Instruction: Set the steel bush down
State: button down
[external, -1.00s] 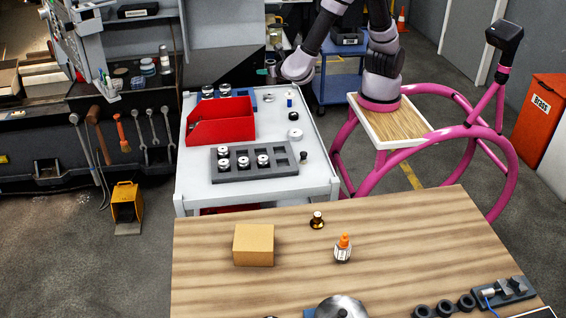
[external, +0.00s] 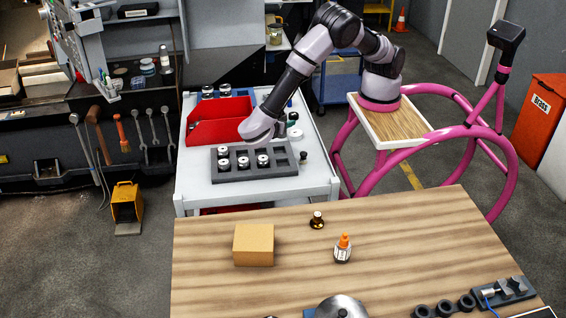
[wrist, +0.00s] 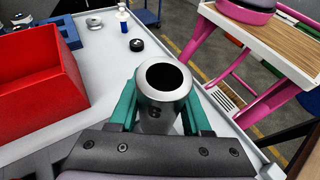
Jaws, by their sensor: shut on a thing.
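The steel bush (wrist: 164,82) is a smooth grey hollow cylinder with a dark bore, seen from above in the wrist view. My gripper (wrist: 160,104) is shut on it, a teal finger on each side. The bush is over the light grey cart top (wrist: 97,65), right of the red bin; its lower end is hidden, so I cannot tell whether it touches the surface. In the external view my gripper (external: 281,129) is low over the cart, behind the dark grey slotted tray, mostly hidden by my wrist.
The slotted tray (external: 230,174) holds several metal parts and has empty pockets. The red bin (external: 205,129) stands behind it. A black round piece (wrist: 136,45) and a small blue-and-white bottle (wrist: 122,18) stand beyond the bush. A wooden table (external: 400,225) is in front.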

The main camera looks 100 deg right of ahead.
jog(key=s+a+f+m+g+y, duration=0.1)
jog(key=a+m+g+y, duration=0.2)
jog(key=a+m+y, duration=0.85)
jog(key=s+a+f+m+g+y, duration=0.15)
jog(key=a+m+y, duration=0.3)
jog(key=a, duration=1.45)
jog(key=w+a+r+m+t+y, duration=0.1)
jog(key=a+r+m+t+y, duration=0.45)
jog(key=a, duration=0.95)
jog(key=w+a+r+m+t+y, duration=0.1)
jog(key=a+r+m+t+y, duration=0.2)
jog(key=a+r+m+t, duration=0.75)
jog(key=a+f+n+g, duration=0.1)
jog(key=f, duration=0.6)
jog(key=a+f+n+g, duration=0.1)
jog(key=f, duration=0.6)
jog(key=a+f+g, duration=0.1)
jog(key=f+g, duration=0.1)
jog(key=f, duration=0.5)
jog(key=shift+a+n, duration=0.25)
jog(key=shift+n, duration=0.15)
jog(key=shift+f, duration=2)
jog(key=shift+w+f, duration=0.1)
jog(key=shift+f, duration=0.05)
jog(key=shift+c, duration=1.8)
grip_release()
